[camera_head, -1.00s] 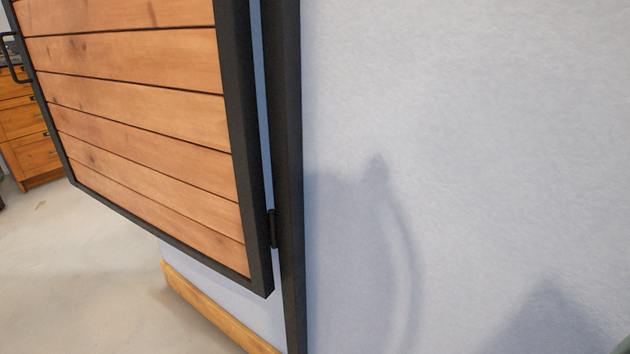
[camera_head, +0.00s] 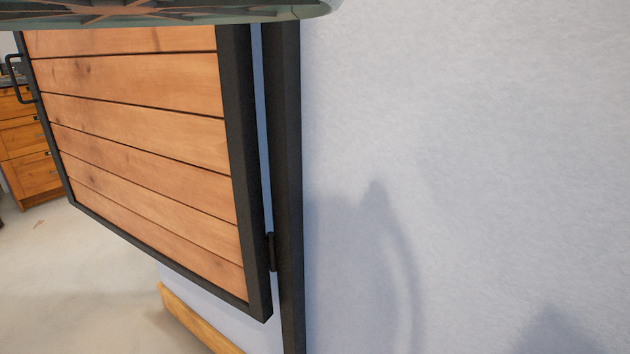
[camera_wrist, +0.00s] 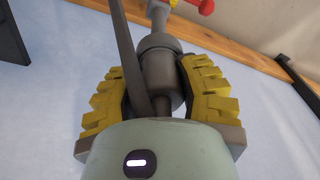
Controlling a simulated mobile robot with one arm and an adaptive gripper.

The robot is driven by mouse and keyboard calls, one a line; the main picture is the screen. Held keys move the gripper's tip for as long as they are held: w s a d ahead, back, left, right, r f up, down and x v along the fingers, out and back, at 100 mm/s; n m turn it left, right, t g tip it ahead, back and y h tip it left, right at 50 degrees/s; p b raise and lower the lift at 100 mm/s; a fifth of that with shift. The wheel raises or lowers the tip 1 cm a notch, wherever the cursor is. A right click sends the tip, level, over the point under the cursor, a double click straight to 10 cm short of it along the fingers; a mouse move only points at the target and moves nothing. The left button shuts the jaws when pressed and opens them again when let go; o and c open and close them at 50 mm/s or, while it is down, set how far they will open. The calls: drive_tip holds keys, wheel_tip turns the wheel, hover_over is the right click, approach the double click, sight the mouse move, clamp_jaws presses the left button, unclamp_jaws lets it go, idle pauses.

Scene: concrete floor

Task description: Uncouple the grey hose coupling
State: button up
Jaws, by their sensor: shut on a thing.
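In the wrist view, the grey hose coupling (camera_wrist: 160,68) is a stepped grey cylinder between the yellow padded fingers of my gripper (camera_wrist: 156,76). The gripper is shut on it, with one finger on each side. Beyond it, a narrower grey neck leads to a fitting with a red handle (camera_wrist: 205,6) and a bit of yellow at the top edge. I cannot tell whether the coupling is joined there. A long dark grey strip (camera_wrist: 128,55) runs close along its left side. The coupling's lower end is partly hidden by my gripper body. The head view does not show the coupling.
A wood-slatted panel in a black frame (camera_head: 145,130) hangs on a dark post (camera_head: 287,180) at the left in the head view. The pale wall (camera_head: 480,150) on the right is bare. A wooden drawer unit (camera_head: 30,155) stands far left.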

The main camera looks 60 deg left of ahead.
clamp_jaws()
drive_tip(key=n+p, duration=0.1)
drive_tip(key=n, duration=0.2)
drive_tip(key=shift+n+g, duration=0.3)
drive_tip(key=shift+n, duration=1.2)
drive_tip(key=shift+f, duration=0.1)
drive_tip(key=n, duration=0.2)
drive_tip(key=shift+n+b, duration=0.3)
drive_tip(key=shift+b, duration=0.05)
drive_tip(key=shift+a+n+g+b, duration=0.1)
drive_tip(key=shift+n+g+b, duration=0.2)
drive_tip(key=shift+n+b, duration=0.8)
drive_tip(key=shift+n, duration=0.6)
